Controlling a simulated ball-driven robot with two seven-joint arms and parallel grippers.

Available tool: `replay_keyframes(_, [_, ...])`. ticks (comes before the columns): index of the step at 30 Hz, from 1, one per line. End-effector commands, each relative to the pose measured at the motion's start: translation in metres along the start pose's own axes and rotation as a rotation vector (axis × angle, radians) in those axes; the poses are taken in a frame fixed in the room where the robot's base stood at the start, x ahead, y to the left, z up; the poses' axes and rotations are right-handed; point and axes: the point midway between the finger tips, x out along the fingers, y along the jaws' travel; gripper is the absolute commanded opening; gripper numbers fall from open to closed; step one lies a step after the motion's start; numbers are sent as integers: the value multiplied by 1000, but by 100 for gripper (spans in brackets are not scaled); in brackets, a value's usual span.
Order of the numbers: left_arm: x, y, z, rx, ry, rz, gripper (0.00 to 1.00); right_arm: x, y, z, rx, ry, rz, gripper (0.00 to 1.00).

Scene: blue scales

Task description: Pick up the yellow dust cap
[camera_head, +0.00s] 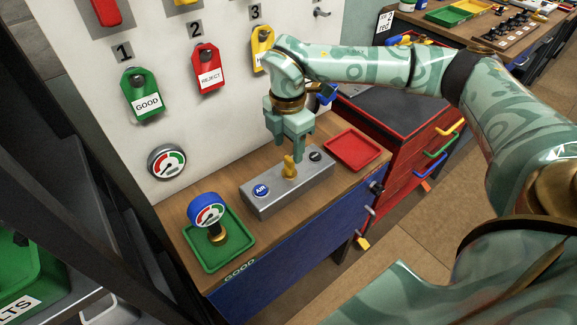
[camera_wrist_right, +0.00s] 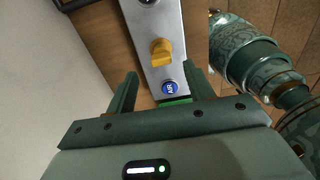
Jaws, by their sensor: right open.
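The yellow dust cap (camera_head: 289,168) stands upright on top of a grey metal block (camera_head: 262,201) on the wooden bench. In the right wrist view the yellow cap (camera_wrist_right: 161,51) shows on the block's face, beyond the fingertips and roughly centred between them. My right gripper (camera_head: 288,150) is open, pointing down just above the cap. Its two fingers (camera_wrist_right: 161,78) show spread and empty in the wrist view. Whether a finger touches the cap cannot be told. My left gripper is not in view.
The block carries a blue AIR button (camera_head: 261,190) and a black fitting (camera_head: 315,156). A gauge (camera_head: 207,212) stands on a green tray (camera_head: 240,257) left of it; a red tray (camera_head: 352,149) lies right. A white board (camera_head: 110,90) with coloured tags rises behind.

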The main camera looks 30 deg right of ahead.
Motion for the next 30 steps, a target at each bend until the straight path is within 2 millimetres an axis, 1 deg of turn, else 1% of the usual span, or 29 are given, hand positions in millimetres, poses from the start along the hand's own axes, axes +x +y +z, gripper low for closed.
replay_keyframes(1, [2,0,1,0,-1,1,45,7,0,0,0,0,-3,53])
replay_keyframes(5, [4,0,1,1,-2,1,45,15,0,0,-2,1,0,53])
replay_keyframes(12, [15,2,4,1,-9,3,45,54,-3,2,-2,1,-3,53])
replay_keyframes(14, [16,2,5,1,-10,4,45,60,-2,2,-3,2,-2,53])
replay_keyframes(17, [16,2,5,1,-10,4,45,64,-2,2,-2,2,-1,53])
replay_keyframes(22, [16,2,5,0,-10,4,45,64,-2,2,-2,2,1,53])
replay_keyframes(23, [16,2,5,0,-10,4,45,63,-2,2,-2,2,1,50])
replay_keyframes(24, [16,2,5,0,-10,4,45,63,-2,2,-2,2,1,39])
replay_keyframes(26, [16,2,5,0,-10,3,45,63,-2,2,-2,2,1,22])
replay_keyframes(27, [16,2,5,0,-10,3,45,63,-2,2,-2,2,1,11])
replay_keyframes(28, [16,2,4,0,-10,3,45,63,-2,2,-2,2,1,5])
replay_keyframes(29, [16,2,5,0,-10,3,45,63,-2,2,-3,2,1,5])
replay_keyframes(30, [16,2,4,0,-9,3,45,63,-2,2,-2,2,1,2])
